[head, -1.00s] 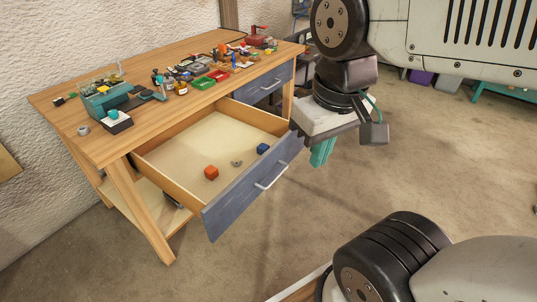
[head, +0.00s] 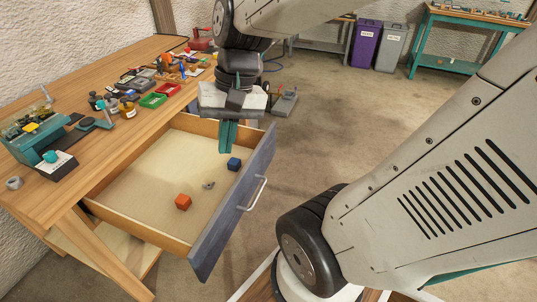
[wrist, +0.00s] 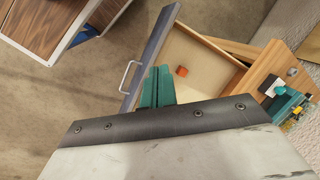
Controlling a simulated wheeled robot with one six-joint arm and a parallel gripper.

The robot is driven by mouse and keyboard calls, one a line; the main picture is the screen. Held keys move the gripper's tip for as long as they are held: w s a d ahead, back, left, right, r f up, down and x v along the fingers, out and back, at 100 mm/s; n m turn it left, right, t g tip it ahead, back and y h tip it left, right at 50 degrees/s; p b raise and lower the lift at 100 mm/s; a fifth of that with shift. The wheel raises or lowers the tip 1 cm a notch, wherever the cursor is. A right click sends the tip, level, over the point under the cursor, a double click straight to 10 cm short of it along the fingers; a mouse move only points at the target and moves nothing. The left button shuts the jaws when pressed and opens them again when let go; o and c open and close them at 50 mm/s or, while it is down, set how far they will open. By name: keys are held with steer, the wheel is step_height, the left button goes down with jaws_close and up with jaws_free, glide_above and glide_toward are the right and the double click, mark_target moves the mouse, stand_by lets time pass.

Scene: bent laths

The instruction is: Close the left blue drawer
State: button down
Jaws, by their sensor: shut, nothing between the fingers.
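The left blue drawer (head: 235,207) is pulled far out of the wooden workbench. Its blue-grey front has a silver handle (head: 258,193). An orange cube (head: 183,202), a small grey ring-like part (head: 208,185) and a blue cube (head: 234,163) lie inside. My gripper (head: 228,150) is shut and empty, teal fingers pointing down, seen over the drawer's far end near the front panel. In the wrist view the fingers (wrist: 158,72) overlap the drawer just inside its front (wrist: 155,45). I cannot tell whether they touch it. The other drawer is mostly hidden behind my gripper.
The workbench top (head: 130,140) carries a teal vise-like tool (head: 38,140), red and green trays (head: 153,100) and several small items. Purple and grey bins (head: 366,45) and a teal table (head: 440,62) stand at the back. Floor before the drawer is open.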

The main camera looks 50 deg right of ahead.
steer(key=w+d+f+m+t+y, duration=0.2)
steer(key=w+d+f+m, duration=0.2)
steer(key=d+f+m, duration=0.3)
steer(key=w+d+f+m+t+y, duration=0.15)
steer(key=w+d+f+m, duration=0.25)
steer(key=d+m, duration=0.4)
steer(key=s+d+f+m+t+h, duration=0.2)
steer(key=s+d+f+m, duration=0.1)
steer(key=d+f+m, duration=0.4)
steer(key=s+d+f+m+t+h, duration=0.1)
steer(key=s+d+f+m+t, duration=0.2)
steer(key=d+f, duration=0.5)
steer(key=m, duration=0.1)
glide_toward(265, 160)
steer(key=shift+g+h, duration=0.25)
steer(key=shift+g, duration=0.1)
steer(key=x, duration=0.5)
steer(key=shift+w+f, duration=0.1)
steer(key=shift+f, duration=0.1)
steer(key=shift+w+a, duration=0.15)
steer(key=shift+w, duration=0.25)
